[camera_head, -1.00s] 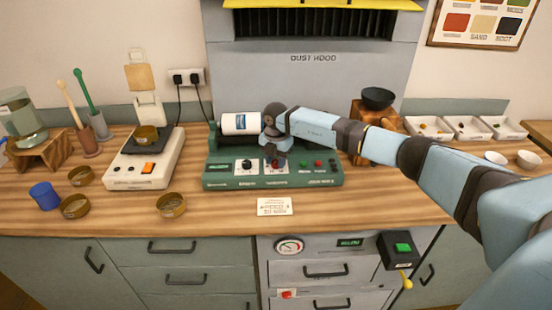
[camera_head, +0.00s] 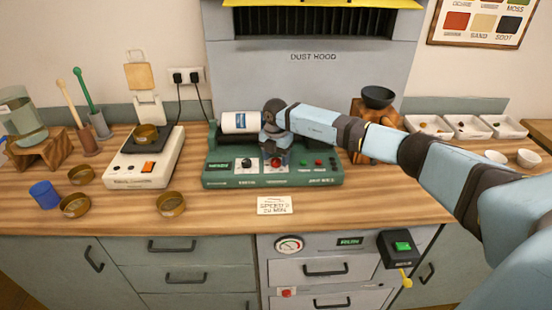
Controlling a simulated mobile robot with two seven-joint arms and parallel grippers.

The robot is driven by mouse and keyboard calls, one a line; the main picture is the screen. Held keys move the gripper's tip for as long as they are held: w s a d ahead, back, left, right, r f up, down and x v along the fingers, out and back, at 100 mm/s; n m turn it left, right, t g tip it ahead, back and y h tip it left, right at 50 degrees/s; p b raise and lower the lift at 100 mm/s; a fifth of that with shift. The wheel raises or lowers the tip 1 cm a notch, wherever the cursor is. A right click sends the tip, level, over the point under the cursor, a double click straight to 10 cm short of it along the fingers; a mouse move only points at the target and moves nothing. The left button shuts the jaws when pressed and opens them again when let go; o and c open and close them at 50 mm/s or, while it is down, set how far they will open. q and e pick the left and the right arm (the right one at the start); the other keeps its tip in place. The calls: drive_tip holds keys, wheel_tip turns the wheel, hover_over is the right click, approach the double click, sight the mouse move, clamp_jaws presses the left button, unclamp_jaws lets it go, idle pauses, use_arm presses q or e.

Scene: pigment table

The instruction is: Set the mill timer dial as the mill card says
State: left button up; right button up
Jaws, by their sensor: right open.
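The mill (camera_head: 220,178) is a green machine with a white jar (camera_head: 240,122) lying on top, at the middle of the bench. Its front panel has a dark dial (camera_head: 247,163) on a white plate and, to the right, a second knob (camera_head: 275,163) that my gripper partly covers. The dial labels are too small to read. The mill card (camera_head: 275,205) lies in front of the mill; its lower line seems to read 20 MIN. My right gripper (camera_head: 274,152) is open and points down at the second knob. Contact is hidden. My left gripper is out of view.
A white scale (camera_head: 145,172) and several brass dishes (camera_head: 171,204) stand to the left. A dark bowl (camera_head: 377,96) on a wooden stand is behind my right arm. White trays (camera_head: 428,126) sit at the right. Bench around the card is clear.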

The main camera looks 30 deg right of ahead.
sight(276, 160)
wheel_tip(276, 160, up, 13)
drive_tip(key=b, duration=0.1)
idle(0.7)
